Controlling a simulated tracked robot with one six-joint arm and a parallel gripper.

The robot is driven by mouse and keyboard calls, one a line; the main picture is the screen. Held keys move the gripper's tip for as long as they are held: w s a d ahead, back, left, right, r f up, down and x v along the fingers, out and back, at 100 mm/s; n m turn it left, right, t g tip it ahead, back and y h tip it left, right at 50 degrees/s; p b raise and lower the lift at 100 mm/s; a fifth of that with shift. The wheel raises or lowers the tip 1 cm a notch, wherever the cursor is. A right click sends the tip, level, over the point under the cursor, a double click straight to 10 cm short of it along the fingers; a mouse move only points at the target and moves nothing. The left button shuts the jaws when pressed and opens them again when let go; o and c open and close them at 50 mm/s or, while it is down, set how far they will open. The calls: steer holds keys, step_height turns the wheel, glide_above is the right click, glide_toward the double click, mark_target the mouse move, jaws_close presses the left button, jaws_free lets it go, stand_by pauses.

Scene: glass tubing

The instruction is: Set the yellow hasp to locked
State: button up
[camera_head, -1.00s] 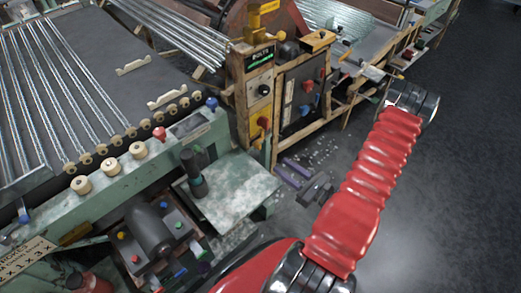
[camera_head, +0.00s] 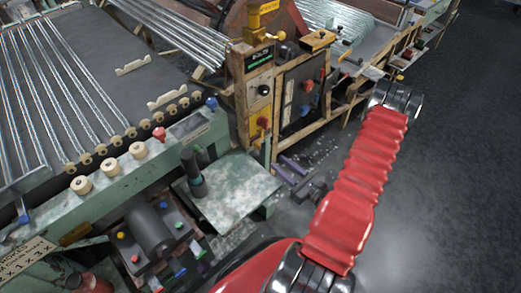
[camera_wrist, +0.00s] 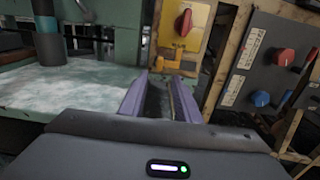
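The yellow hasp (camera_wrist: 177,59) is on the wooden post, just below a yellow plate (camera_wrist: 186,22) with a red knob (camera_wrist: 184,20) in the wrist view. I cannot tell its setting from here. In the head view the yellow plate (camera_head: 262,124) shows small on the post, and the hasp is too small to make out. My gripper (camera_wrist: 158,76) has two purple fingers apart with nothing between them. In the wrist view they point toward the hasp, which appears beyond the fingertips. In the head view my gripper (camera_head: 285,168) is low, right of the post.
A green-white metal table (camera_wrist: 75,88) lies left of my fingers, with a dark cylinder (camera_wrist: 47,35) on it. A dark panel (camera_wrist: 268,66) with red and blue knobs stands right of the post. Open floor (camera_head: 455,170) lies at the right.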

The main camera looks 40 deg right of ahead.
mark_target(260, 148)
steer(key=shift+w+a, duration=0.25)
steer(key=shift+w, duration=1.5)
steer(key=shift+w+a, duration=0.25)
steer(key=shift+w, duration=1.55)
steer(key=shift+w+a, duration=0.25)
steer(key=shift+w, duration=1.5)
steer(key=shift+c, duration=0.6)
jaws_close()
